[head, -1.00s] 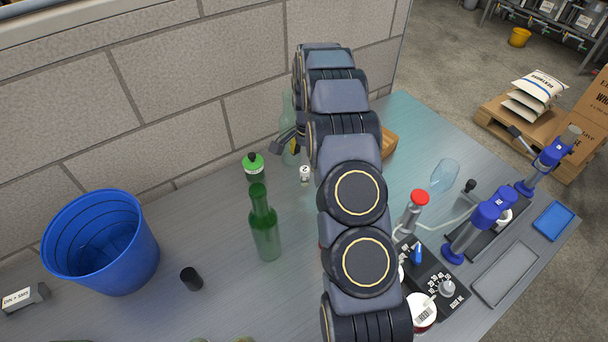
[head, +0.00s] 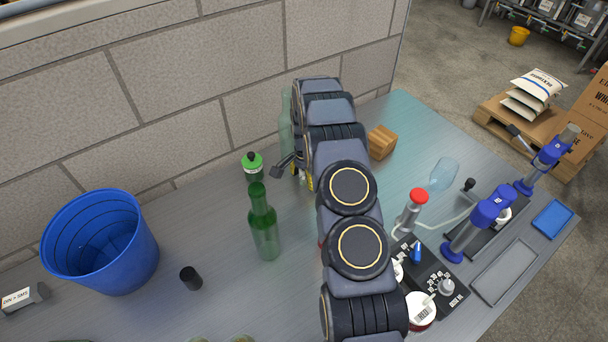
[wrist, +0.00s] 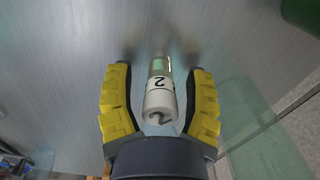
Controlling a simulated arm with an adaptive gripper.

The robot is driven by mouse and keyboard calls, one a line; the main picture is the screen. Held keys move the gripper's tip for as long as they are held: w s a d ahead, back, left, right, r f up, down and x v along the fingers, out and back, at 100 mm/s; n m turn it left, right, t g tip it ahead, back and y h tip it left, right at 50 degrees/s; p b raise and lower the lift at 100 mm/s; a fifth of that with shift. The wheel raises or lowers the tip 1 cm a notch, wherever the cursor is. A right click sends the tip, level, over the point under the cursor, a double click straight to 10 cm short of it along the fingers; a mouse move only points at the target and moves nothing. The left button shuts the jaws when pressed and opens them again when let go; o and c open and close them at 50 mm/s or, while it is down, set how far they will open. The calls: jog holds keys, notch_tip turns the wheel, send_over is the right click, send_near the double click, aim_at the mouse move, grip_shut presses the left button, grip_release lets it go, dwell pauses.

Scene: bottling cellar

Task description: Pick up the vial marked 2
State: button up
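The vial marked 2 (wrist: 158,95) has a white cap with a 2 on it, a white label with a 2, and a pale green lower part. In the wrist view it is between the two yellow fingers of my gripper (wrist: 160,70). The fingers are open, with a gap on each side of the vial. In the head view my gripper (head: 292,168) is low over the bench near the wall, and my arm and fingers hide most or all of the vial.
A green bottle (head: 265,232) stands in front of my gripper, a green-capped container (head: 253,168) to its left. A clear bottle (head: 286,125) stands close behind. A wooden block (head: 382,142) is to the right. A blue bucket (head: 100,240) and black cup (head: 191,278) stand left.

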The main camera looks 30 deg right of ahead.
grip_shut()
